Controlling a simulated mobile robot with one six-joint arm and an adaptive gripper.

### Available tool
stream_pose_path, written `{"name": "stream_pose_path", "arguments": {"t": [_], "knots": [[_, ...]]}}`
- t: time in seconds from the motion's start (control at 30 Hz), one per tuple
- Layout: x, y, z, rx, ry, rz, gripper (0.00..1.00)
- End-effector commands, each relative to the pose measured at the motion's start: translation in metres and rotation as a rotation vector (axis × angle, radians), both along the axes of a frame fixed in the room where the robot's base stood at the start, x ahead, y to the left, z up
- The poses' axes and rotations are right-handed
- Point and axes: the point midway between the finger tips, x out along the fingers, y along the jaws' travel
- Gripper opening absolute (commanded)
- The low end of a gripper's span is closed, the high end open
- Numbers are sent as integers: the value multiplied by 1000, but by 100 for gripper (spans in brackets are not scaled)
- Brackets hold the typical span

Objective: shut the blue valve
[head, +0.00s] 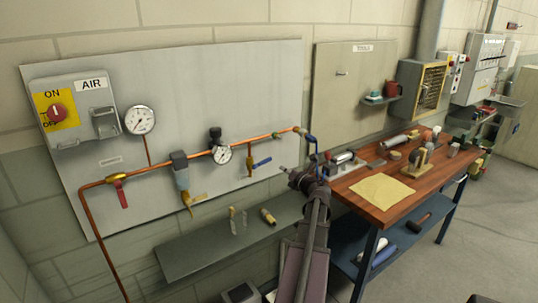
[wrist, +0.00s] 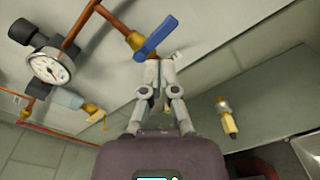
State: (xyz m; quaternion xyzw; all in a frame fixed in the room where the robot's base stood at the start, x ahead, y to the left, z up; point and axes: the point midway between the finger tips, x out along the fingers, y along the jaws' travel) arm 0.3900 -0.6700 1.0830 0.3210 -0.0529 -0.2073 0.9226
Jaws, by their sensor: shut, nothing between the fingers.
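The blue valve handle (head: 262,162) sits on a short brass branch below the copper pipe on the grey wall panel. The lever points right, roughly across its branch. In the wrist view the blue lever (wrist: 157,38) lies just beyond my fingertips, slanting up to the right from the brass body (wrist: 136,41). My gripper (head: 285,170) is to the right of the lever's free end in the head view. In the wrist view my gripper (wrist: 161,68) has its fingers together with nothing between them. I cannot tell whether the fingertips touch the lever.
A red-handled valve (head: 122,193), a yellow-handled valve (head: 190,200) and a pressure gauge (head: 222,154) sit along the same pipe. A grey shelf (head: 190,252) below holds small fittings. A wooden workbench (head: 400,207) with tools stands at right, close to my arm.

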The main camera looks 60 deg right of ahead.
Motion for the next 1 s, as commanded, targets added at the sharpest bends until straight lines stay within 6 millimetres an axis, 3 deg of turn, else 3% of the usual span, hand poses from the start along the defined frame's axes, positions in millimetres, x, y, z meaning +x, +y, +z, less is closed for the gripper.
{"name": "stream_pose_path", "arguments": {"t": [1.0], "knots": [[5, 4, 32, -1359, 702, 113, 0]]}}
